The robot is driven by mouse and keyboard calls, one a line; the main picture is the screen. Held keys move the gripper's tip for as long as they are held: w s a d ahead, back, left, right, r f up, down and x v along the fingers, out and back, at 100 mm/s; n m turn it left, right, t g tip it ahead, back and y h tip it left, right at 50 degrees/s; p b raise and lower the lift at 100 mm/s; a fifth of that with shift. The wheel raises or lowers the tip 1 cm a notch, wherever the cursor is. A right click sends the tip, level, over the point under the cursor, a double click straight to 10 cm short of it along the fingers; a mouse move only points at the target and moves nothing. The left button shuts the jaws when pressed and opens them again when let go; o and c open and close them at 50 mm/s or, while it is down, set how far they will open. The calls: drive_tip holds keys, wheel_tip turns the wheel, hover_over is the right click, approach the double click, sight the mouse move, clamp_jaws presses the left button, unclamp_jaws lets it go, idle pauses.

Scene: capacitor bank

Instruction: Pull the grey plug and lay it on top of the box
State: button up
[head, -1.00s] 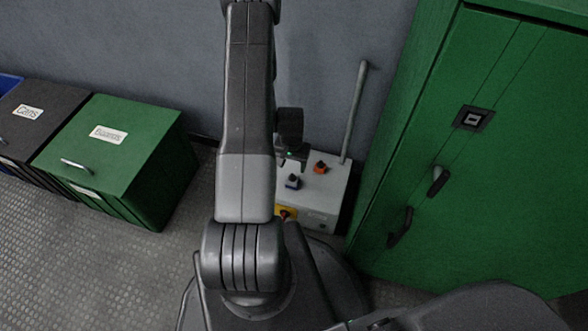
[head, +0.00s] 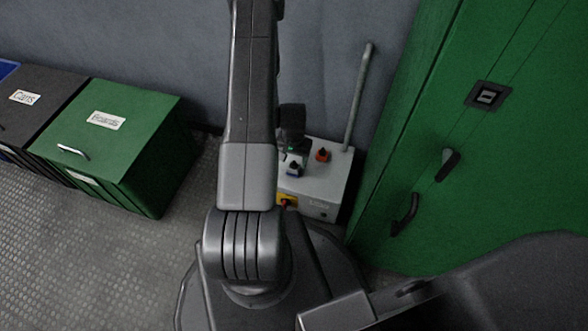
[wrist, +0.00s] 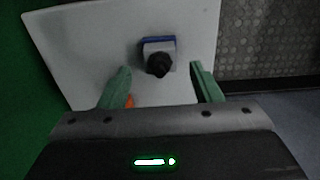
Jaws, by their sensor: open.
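The white box (head: 322,184) stands on the floor against the wall. The grey plug (wrist: 153,48), with a dark round knob and a blue base, sits on its top face. In the head view the plug (head: 294,170) shows mostly as its blue part, just below my gripper (head: 291,156). In the wrist view my gripper (wrist: 162,66) is open, its two green fingers on either side of the plug with gaps between. I cannot tell how far above the plug the fingertips are. An orange plug (head: 322,155) sits behind and right of it; an orange bit (wrist: 130,101) shows beside the left finger.
A yellow plate with a red switch (head: 287,202) is on the box front. A grey upright pipe (head: 358,98) rises at the box's back right. A green cabinet (head: 450,130) stands close on the right. A green bin (head: 120,145) stands to the left, with free floor between.

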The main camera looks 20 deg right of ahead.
sight(294, 161)
wheel_tip(294, 161, down, 4)
drive_tip(key=b, duration=0.3)
drive_tip(key=shift+f, duration=0.2)
idle(1.3)
clamp_jaws()
drive_tip(key=shift+r+p, duration=1.45)
drive_tip(key=shift+r, duration=1.65)
